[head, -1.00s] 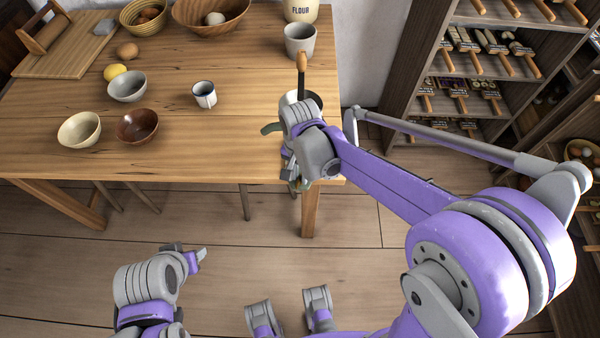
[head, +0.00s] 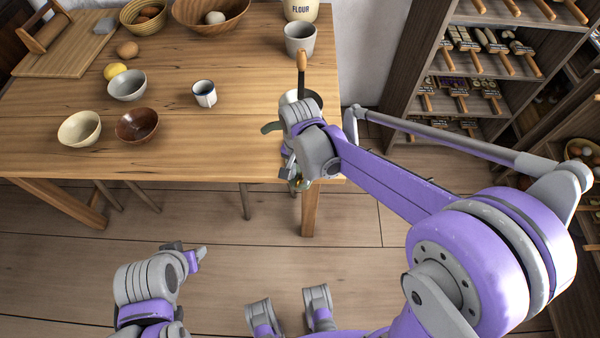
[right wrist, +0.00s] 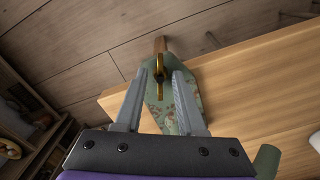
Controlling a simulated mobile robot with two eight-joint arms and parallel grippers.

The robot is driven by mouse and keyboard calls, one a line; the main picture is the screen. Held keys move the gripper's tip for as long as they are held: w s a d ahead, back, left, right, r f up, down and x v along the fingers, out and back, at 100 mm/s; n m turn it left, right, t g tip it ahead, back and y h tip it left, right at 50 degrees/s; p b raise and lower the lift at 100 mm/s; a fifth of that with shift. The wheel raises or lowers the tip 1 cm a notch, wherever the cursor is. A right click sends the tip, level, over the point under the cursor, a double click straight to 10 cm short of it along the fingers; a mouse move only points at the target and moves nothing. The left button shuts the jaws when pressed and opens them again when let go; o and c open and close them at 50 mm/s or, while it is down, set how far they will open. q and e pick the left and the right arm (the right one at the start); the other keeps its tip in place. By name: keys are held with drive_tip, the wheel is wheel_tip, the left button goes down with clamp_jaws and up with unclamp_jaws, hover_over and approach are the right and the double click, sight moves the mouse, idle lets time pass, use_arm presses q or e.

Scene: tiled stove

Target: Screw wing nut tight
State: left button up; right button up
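The brass-coloured wing nut (right wrist: 158,84) sits in front of a green, flower-patterned piece (right wrist: 188,98) at the table edge, in the right wrist view. A wooden-looking end (right wrist: 160,45) shows beyond it. My right gripper (right wrist: 160,74) is open, with one finger on each side of the wing nut and gaps visible between. In the head view my right gripper (head: 291,168) is at the table's front right corner and largely hides the nut. My left gripper (head: 186,252) is low at the left, away from the table; its opening is unclear.
The wooden table (head: 230,145) holds a brown bowl (head: 137,126), a cream bowl (head: 79,129), a small cup (head: 204,93) and a grey cup (head: 300,41). A dark pan-like thing with a wooden handle (head: 302,60) stands behind my right gripper. Shelves (head: 470,60) rise at the right.

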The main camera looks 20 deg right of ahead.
sight(301, 176)
wheel_tip(301, 176, up, 11)
drive_tip(key=p, duration=0.1)
idle(0.3)
drive_tip(key=shift+d+f, duration=0.1)
